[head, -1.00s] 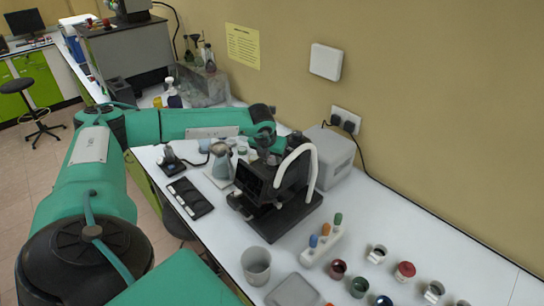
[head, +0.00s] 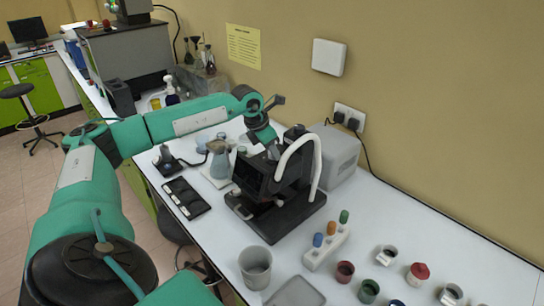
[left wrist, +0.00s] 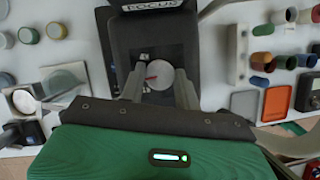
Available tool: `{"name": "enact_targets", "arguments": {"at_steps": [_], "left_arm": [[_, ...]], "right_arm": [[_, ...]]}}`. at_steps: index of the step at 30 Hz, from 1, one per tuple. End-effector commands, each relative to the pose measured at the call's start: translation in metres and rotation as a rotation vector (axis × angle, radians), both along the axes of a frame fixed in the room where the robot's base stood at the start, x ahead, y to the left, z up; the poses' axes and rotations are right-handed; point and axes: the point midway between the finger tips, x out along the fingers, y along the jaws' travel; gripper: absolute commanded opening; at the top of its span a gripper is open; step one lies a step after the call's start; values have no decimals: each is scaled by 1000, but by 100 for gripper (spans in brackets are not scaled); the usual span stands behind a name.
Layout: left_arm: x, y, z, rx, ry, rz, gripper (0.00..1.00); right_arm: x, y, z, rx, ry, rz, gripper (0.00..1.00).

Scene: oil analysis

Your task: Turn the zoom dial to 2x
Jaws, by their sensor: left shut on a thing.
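The black instrument (head: 283,215) with a curved white tube stands on the bench in the head view. The zoom dial (left wrist: 159,74) shows in the left wrist view as a round grey knob with a red pointer mark, on a dark panel below a "FOCUS" label. The pointer aims to the left; the scale marks are too small to read. My left gripper (left wrist: 160,86) has one finger on each side of the dial and is shut on it. In the head view my left wrist is at the instrument's far side, and the dial is hidden. My right gripper is not in view.
A grey box (head: 340,158) stands behind the instrument. A black tray (head: 187,197) and a flask (head: 219,163) are to its left. A rack with coloured caps (head: 325,252), a grey beaker (head: 255,265) and several small jars stand in front and to the right.

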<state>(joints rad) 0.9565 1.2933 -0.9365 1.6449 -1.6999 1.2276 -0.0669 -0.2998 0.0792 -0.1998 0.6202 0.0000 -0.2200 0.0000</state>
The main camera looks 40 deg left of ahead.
Motion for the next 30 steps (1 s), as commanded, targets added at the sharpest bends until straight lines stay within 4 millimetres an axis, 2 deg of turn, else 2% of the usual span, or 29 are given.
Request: {"name": "enact_targets", "arguments": {"at_steps": [3,12,28,29,30], "left_arm": [[1,1,-1,-1,-3,-69,9],[1,1,0,1,-2,-183,9],[1,1,1,1,-1,-206,9],[1,1,1,1,-1,-206,36],[1,1,1,1,-1,-206,44]], "right_arm": [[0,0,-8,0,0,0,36],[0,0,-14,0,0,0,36],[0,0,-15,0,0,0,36],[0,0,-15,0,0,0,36],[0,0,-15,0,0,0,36]]}}
